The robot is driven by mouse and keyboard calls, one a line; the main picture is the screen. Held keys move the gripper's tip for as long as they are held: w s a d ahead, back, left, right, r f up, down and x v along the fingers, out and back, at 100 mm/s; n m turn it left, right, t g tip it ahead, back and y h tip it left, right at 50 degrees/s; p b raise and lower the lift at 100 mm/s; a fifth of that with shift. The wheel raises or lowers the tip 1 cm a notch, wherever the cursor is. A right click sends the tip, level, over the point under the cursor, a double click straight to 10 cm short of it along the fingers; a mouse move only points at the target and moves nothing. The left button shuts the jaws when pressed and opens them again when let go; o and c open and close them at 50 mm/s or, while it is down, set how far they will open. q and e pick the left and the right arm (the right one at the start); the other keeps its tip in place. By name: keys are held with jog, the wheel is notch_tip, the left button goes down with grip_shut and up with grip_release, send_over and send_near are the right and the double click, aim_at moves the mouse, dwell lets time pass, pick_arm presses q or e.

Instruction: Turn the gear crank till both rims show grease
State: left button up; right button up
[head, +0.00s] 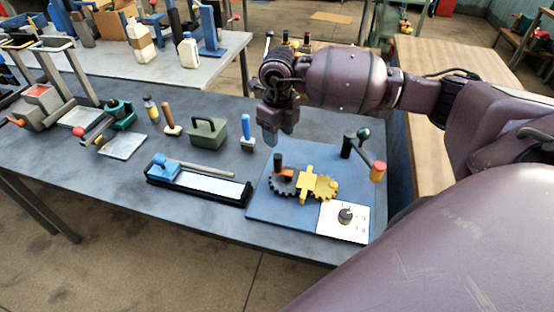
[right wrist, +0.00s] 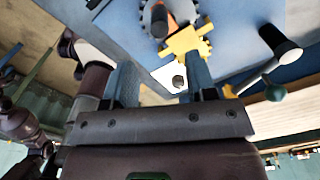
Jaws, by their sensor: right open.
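A blue board (head: 268,205) on the grey table carries a dark toothed gear (head: 283,186) beside a yellow gear (head: 325,188). The yellow gear also shows in the right wrist view (right wrist: 187,41). I cannot make out grease on the gear rims. My right gripper (head: 279,136) is open and empty, pointing down above the board's back left edge, apart from gears and crank. My left gripper is not in view.
A white panel with a dark knob (head: 345,215) sits at the board's front right. Left of the board are a black tray with a white strip (head: 212,186), a blue-handled tool (head: 247,133) and a green box with a handle (head: 208,137). A wooden bench (head: 430,150) stands at right.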

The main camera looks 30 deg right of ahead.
aim_at(278, 156)
notch_tip(278, 156, down, 10)
jog(key=shift+w+f+p, duration=0.1)
jog(key=shift+f+p, duration=0.1)
jog(key=shift+p, duration=0.3)
jog(key=c, duration=0.9)
